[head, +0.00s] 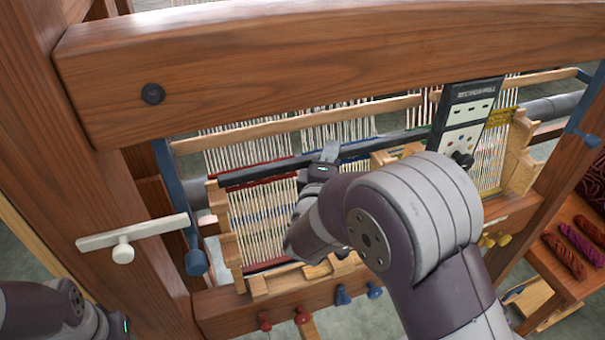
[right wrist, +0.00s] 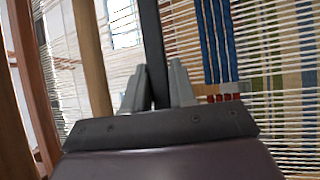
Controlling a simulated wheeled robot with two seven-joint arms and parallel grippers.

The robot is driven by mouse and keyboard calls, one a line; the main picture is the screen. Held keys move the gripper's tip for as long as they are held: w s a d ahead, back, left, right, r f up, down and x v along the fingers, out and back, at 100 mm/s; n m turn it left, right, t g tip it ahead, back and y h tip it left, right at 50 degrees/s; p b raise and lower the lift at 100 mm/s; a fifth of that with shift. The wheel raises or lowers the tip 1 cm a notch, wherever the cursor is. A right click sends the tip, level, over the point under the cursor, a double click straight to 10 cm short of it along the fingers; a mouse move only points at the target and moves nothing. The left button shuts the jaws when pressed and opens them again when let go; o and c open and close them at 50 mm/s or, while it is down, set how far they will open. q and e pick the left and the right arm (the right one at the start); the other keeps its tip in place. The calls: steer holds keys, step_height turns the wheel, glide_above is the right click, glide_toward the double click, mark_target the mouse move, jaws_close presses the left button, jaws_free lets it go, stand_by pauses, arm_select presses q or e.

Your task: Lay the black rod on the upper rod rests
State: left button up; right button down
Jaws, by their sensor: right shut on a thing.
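My right gripper (head: 328,153) is shut on the black rod (head: 268,170), near its middle, in the head view. In the right wrist view the rod (right wrist: 152,45) runs between the two grey fingers (right wrist: 158,92). The rod lies across the loom above the pale warp threads. Its left end is by the top of the left stepped wooden rest (head: 225,232); I cannot tell whether they touch. The right stepped rest (head: 520,155) stands at the far right. The rod's right part passes behind the panel. My left arm shows at the lower left, its fingers out of view.
A thick wooden beam (head: 330,50) crosses above the work. A black-and-white panel (head: 466,115) hangs at its right. A pale T-shaped handle (head: 130,235) sticks out at the left post. Wool skeins (head: 565,255) lie on a shelf at right.

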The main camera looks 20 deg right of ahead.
steer(key=w+a+f, duration=0.3)
steer(key=w+f, duration=0.2)
steer(key=f, duration=0.3)
steer(key=shift+w+a+p, duration=0.25)
steer(key=shift+w+p, duration=0.05)
steer(key=shift+p, duration=0.1)
steer(key=shift+s+f, duration=0.1)
steer(key=c, duration=0.9)
jaws_free()
